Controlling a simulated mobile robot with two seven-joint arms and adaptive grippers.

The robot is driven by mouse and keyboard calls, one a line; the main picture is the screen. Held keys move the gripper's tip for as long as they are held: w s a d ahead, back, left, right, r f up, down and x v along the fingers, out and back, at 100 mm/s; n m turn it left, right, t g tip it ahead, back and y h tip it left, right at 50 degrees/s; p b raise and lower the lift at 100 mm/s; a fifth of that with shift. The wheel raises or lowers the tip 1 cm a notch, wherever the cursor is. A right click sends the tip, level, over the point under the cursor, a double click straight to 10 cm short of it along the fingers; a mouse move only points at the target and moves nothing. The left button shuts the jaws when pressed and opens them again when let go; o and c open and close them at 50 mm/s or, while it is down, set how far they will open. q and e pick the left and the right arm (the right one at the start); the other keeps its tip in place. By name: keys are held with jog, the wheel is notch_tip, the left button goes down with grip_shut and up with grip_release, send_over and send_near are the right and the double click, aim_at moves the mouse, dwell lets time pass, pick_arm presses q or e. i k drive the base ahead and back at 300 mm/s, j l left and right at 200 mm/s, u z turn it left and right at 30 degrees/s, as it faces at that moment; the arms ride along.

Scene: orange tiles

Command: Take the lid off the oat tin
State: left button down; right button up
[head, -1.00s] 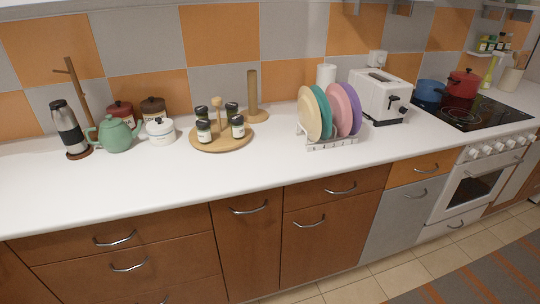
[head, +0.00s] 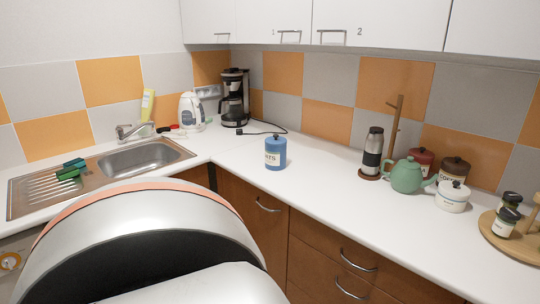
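The oat tin (head: 275,155) is a blue canister with dark lettering that ends in "NTS" or similar, partly cut off by its curve. It stands upright on the white counter near the inner corner. Its blue lid (head: 275,140) sits on top, with a small dark knob. Neither of my grippers shows in the head view. A large silver and orange rounded part of my own body fills the lower left and hides some of the counter front.
A steel sink (head: 143,157) lies left of the tin. A coffee maker (head: 235,98) and a kettle (head: 191,111) stand behind. A flask (head: 373,152), green teapot (head: 407,175) and several canisters stand to the right. The counter around the tin is clear.

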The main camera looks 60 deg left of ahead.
aim_at(275, 140)
jog(key=u, duration=2.05)
jog(key=i+j+u, duration=0.15)
jog(key=i+j, duration=0.65)
jog(key=i, duration=0.15)
